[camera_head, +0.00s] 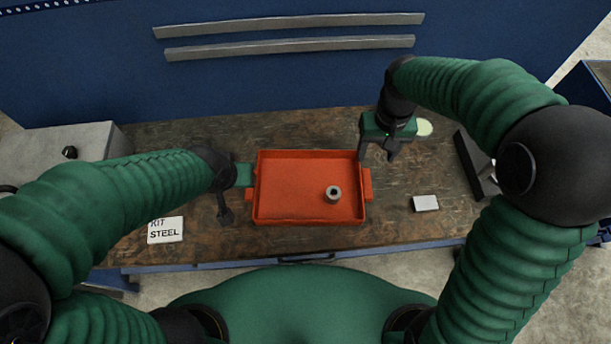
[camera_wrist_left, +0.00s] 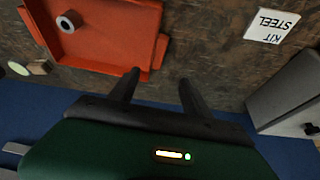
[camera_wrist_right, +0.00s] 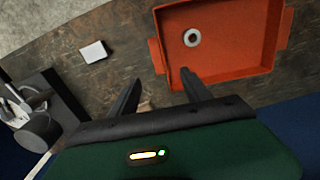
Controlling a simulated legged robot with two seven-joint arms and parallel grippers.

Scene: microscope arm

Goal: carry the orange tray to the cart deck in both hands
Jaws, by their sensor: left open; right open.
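The orange tray (camera_head: 290,213) lies flat on the worn workbench, a grey ring-shaped part (camera_head: 333,194) inside it. My left gripper (camera_head: 226,205) is open and empty beside the tray's left end. In the left wrist view, the tray's end handle (camera_wrist_left: 160,50) shows just beyond the fingertips (camera_wrist_left: 159,77). My right gripper (camera_head: 379,156) is open and empty by the tray's far right corner. In the right wrist view, the other handle (camera_wrist_right: 155,55) lies just beyond the fingertips. Neither gripper visibly holds the tray. I cannot identify the cart deck for certain.
A "KIT STEEL" card (camera_head: 166,230) lies left of the tray and a small white block (camera_head: 425,203) right of it. A grey box (camera_head: 75,140) stands at the left, a dark angled object (camera_head: 475,165) at the right. A blue structure (camera_head: 588,90) shows at the right edge.

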